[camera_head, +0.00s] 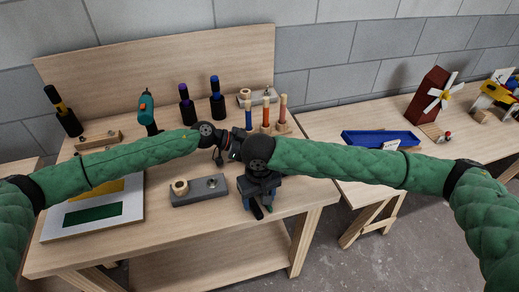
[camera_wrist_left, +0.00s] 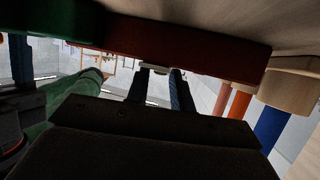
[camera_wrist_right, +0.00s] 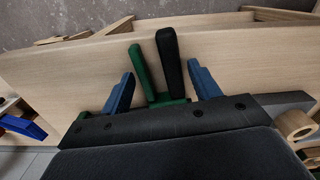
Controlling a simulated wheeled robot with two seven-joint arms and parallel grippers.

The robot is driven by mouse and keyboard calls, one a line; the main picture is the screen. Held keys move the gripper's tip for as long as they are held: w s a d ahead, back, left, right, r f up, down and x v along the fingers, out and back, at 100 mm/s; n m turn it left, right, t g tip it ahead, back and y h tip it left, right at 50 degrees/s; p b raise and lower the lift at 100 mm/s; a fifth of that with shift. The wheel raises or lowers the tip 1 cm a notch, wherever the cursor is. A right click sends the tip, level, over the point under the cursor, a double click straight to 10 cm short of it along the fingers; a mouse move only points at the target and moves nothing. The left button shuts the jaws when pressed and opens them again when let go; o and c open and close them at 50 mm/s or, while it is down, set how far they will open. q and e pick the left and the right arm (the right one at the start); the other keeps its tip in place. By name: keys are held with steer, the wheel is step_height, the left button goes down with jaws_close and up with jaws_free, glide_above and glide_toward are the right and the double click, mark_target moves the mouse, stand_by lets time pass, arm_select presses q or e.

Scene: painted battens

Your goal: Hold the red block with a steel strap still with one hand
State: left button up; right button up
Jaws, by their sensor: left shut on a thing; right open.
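In the left wrist view a long dark red block (camera_wrist_left: 190,45) crosses the top, with a small pale metal piece (camera_wrist_left: 155,69) at its lower edge. My left gripper (camera_wrist_left: 158,78) is closed there, against the block at that metal piece. In the head view my left gripper (camera_head: 226,147) is at the table's middle, and the arms mostly hide the block. My right gripper (camera_wrist_right: 162,90) is open near the table's front edge; it also shows in the head view (camera_head: 262,190). A green bar (camera_wrist_right: 146,70) and a black bar (camera_wrist_right: 171,62) stand between its fingers, apart from both.
A grey block with a wooden ring (camera_head: 200,194) lies left of my right gripper. Upright orange and blue pegs (camera_head: 265,113) stand behind the grippers. Bottles and a teal driver (camera_head: 147,112) stand at the back. A blue tray (camera_head: 375,139) is on the right table.

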arm_select(q)
steer(key=shift+f, duration=0.1)
arm_select(e)
steer(key=shift+f, duration=0.35)
steer(key=shift+w+d, duration=0.1)
steer(key=shift+d, duration=0.05)
steer(key=c, duration=1.3)
steer(key=shift+a, duration=0.2)
steer(key=shift+s+a, duration=0.15)
steer(key=shift+s, duration=0.05)
steer(key=shift+c, duration=0.2)
